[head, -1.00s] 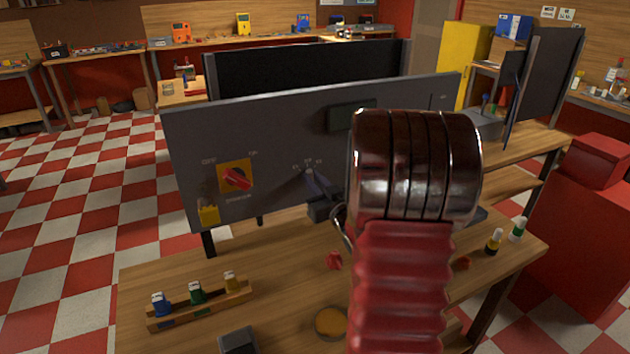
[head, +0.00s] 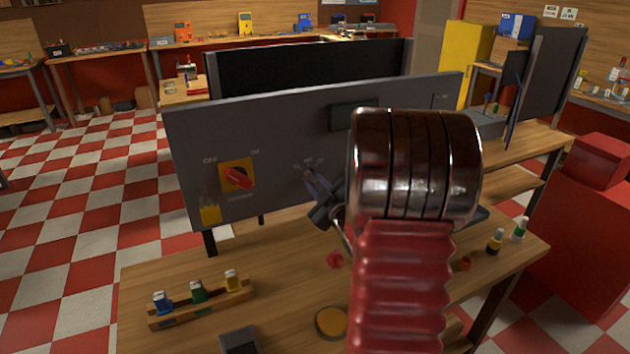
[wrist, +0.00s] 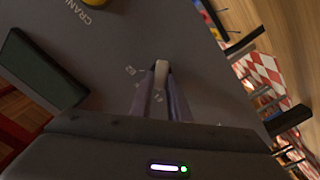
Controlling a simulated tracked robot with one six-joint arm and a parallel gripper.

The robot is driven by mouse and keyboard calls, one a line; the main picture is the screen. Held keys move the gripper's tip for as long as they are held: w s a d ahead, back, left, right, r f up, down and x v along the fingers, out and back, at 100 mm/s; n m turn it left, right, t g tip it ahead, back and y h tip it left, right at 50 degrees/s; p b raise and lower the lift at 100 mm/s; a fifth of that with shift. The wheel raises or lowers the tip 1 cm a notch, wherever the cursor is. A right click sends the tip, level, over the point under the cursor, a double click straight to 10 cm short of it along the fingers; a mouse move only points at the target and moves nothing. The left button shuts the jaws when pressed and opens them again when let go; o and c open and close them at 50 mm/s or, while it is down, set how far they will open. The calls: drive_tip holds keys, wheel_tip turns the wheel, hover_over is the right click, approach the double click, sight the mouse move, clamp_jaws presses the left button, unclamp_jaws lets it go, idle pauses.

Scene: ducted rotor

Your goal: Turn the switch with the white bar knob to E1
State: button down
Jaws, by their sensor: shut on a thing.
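The white bar knob (wrist: 161,72) is on the grey panel (head: 250,125) and shows between my fingertips in the wrist view. My gripper (head: 314,182) reaches the panel's lower middle, just left of my arm, and is shut on the knob; its fingers also show in the wrist view (wrist: 160,86). In the head view the fingers hide the knob. Small pale position marks (wrist: 131,71) surround the knob, but they are too blurred to read, so I cannot tell which mark it points to.
A red rotary switch (head: 238,178) on a yellow plate sits left on the panel, above a yellow block (head: 210,214). A dark display (head: 345,117) is above the knob. A wooden rack (head: 201,306) with small bottles stands on the bench in front.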

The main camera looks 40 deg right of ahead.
drive_tip(key=shift+f+n, duration=0.1)
drive_tip(key=shift+n, duration=0.4)
drive_tip(key=c, duration=1.7)
unclamp_jaws()
drive_tip(key=shift+a, duration=0.1)
